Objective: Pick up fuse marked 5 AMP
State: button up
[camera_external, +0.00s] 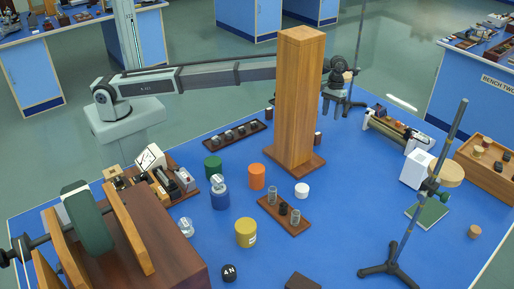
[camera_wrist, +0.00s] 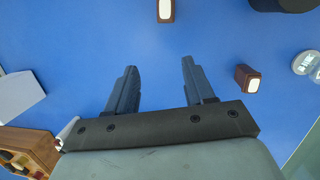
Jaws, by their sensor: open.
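No marking reading 5 AMP is legible in either view, so I cannot tell which thing is that fuse. My gripper (camera_wrist: 159,68) is open and empty, its two fingers apart over bare blue bench in the wrist view. In that view a small brown block with a pale face (camera_wrist: 246,78) lies right of the right finger. A similar brown block (camera_wrist: 166,11) lies beyond the fingertips, near the top edge. In the external view my gripper (camera_external: 344,101) is right of the tall wooden column, above the bench's far side. A small dark block (camera_external: 318,139) stands beside the column.
The tall wooden column (camera_external: 297,100) stands mid-bench beside my forearm. A rack (camera_external: 222,139) of small pieces and several coloured cylinders, including an orange one (camera_external: 257,176), stand around it. A clamp stand (camera_external: 411,210) and wooden tray (camera_external: 485,182) are at right.

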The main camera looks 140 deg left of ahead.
aim_at(318, 133)
jog(key=d+f+h, duration=0.1)
jog(key=d+f, duration=0.1)
jog(key=d+f+m+g, duration=0.1)
jog(key=f, duration=0.1)
jog(key=d+f+h, duration=0.1)
jog(key=d+f, duration=0.1)
jog(key=shift+w+d+f+m+g+h, duration=0.15)
jog(key=shift+w+d+m+g+h, duration=0.15)
jog(key=shift+d+m+g, duration=0.1)
jog(key=shift+s+x, duration=0.15)
jog(key=shift+x, duration=1.15)
jog(key=shift+s+x, duration=0.15)
jog(key=shift+x, duration=1.1)
jog(key=shift+a, duration=0.1)
grip_shut()
